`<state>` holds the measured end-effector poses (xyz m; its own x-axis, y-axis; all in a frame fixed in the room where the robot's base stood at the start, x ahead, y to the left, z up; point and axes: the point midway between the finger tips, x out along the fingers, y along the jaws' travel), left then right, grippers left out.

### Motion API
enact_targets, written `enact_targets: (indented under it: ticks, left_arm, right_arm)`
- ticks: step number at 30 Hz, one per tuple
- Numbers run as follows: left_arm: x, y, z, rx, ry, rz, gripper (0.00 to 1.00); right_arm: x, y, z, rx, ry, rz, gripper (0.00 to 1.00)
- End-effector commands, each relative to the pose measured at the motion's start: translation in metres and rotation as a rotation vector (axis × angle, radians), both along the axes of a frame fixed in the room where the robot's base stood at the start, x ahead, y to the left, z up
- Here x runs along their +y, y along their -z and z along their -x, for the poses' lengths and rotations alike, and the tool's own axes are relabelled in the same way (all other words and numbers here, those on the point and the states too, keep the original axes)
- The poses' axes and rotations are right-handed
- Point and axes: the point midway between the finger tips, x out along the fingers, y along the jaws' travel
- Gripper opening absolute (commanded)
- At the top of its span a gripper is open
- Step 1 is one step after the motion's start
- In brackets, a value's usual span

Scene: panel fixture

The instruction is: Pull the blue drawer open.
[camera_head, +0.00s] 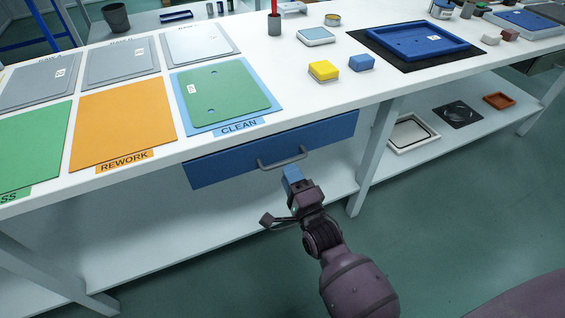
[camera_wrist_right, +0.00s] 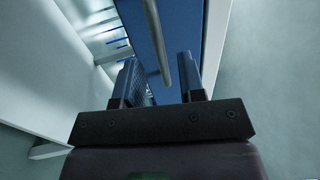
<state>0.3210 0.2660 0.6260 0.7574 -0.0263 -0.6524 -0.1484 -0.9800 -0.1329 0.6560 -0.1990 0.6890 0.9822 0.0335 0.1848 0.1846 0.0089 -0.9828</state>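The blue drawer (camera_head: 225,167) hangs under the front edge of the white table, its front close below the tabletop, with no open gap showing. Its grey bar handle (camera_head: 283,160) sits at the middle of the front. My right gripper (camera_head: 291,176) is just in front of and below the handle. In the right wrist view my right gripper (camera_wrist_right: 159,68) is open, its two blue-grey fingers apart. The handle (camera_wrist_right: 156,38) appears between them against the blue drawer front (camera_wrist_right: 184,28). I cannot tell whether either finger touches it. My left gripper is not in view.
The white table (camera_head: 333,105) carries an orange mat (camera_head: 122,125), a green panel (camera_head: 222,97) on a blue mat, yellow (camera_head: 323,70) and blue blocks (camera_head: 361,63), and a blue tray (camera_head: 415,42). A table leg (camera_head: 374,150) stands right of the drawer. The floor in front is clear.

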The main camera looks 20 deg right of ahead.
Motion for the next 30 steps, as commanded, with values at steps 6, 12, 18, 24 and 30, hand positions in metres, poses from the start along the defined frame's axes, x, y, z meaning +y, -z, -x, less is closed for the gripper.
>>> enact_targets:
  ticks: [6, 12, 18, 24, 30]
  left_arm:
    - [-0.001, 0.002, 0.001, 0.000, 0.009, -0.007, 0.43]
    - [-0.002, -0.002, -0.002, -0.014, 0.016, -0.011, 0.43]
    - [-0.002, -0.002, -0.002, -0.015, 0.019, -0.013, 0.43]
    - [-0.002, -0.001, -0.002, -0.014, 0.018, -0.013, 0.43]
    - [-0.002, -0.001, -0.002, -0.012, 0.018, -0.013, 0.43]
  right_arm:
    - [0.001, -0.002, -0.028, 0.003, 0.000, 0.001, 0.37]
    - [0.001, -0.006, -0.041, 0.002, 0.000, 0.000, 0.37]
    - [0.001, -0.008, -0.044, 0.001, 0.000, 0.000, 0.37]
    - [0.001, -0.008, -0.043, 0.001, 0.000, 0.001, 0.29]
    - [0.001, -0.008, -0.043, 0.001, 0.000, 0.001, 0.00]
